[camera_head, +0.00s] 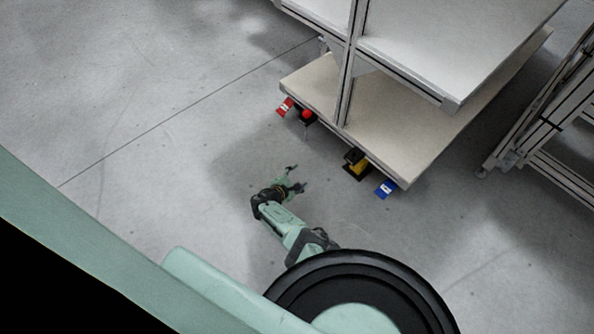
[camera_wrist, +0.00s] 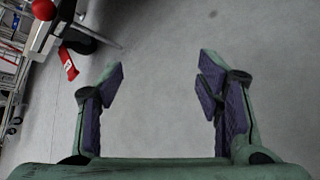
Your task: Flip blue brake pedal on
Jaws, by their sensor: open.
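The blue brake pedal (camera_head: 386,189) is at the front edge of the cart's lower shelf, near its right corner. It does not show in the wrist view. My gripper (camera_head: 297,180) is open and empty, above the floor in front of the cart and to the left of the blue pedal. In the wrist view my gripper's fingers (camera_wrist: 160,80) are spread wide with only bare floor between them. I cannot tell whether the blue pedal is flipped on or off.
A red pedal (camera_head: 285,106) and a red button (camera_head: 307,114) are at the shelf's left end; the red pedal also shows in the wrist view (camera_wrist: 68,64). A yellow and black unit (camera_head: 356,165) sits beside the blue pedal. The cart's lower shelf (camera_head: 410,135) overhangs the floor. Another frame stands right.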

